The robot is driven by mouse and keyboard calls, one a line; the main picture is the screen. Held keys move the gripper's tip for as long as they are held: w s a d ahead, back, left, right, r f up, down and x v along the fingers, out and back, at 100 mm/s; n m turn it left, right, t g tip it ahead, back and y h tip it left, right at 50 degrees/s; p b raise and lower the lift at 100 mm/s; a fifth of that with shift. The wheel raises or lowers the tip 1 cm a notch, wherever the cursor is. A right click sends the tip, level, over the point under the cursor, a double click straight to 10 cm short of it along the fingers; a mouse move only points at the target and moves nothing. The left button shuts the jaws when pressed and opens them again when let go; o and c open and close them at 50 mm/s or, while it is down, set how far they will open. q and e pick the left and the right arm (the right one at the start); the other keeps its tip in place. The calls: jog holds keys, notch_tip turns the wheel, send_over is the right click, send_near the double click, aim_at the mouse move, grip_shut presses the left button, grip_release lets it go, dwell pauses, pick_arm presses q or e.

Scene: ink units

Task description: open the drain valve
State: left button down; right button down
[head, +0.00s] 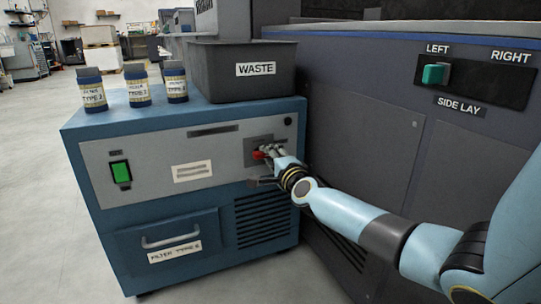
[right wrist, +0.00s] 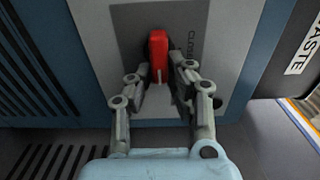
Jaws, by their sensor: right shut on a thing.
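The drain valve has a red handle (head: 259,155) on a dark grey plate at the right of the blue unit's front panel. In the right wrist view the red handle (right wrist: 158,52) stands beside the word CLOSED, which is partly covered by a finger. My right gripper (head: 268,153) is at the handle; in the right wrist view its fingers (right wrist: 158,80) are on both sides of the handle's lower part and shut on it. The fingers hide part of the plate. My left gripper is not in view.
On the blue unit (head: 70,125) stand several blue bottles (head: 137,85) and a dark bin (head: 225,72) labelled WASTE. A green switch (head: 121,171) and a drawer handle (head: 171,237) are on its front. A dark machine (head: 390,130) stands close at the right. Floor at left is clear.

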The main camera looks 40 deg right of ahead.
jog(key=shift+f, duration=0.1)
jog(key=c, duration=1.3)
grip_release()
jog(key=shift+w+a, duration=0.1)
jog(key=shift+w, duration=0.1)
jog(key=v, duration=1.2)
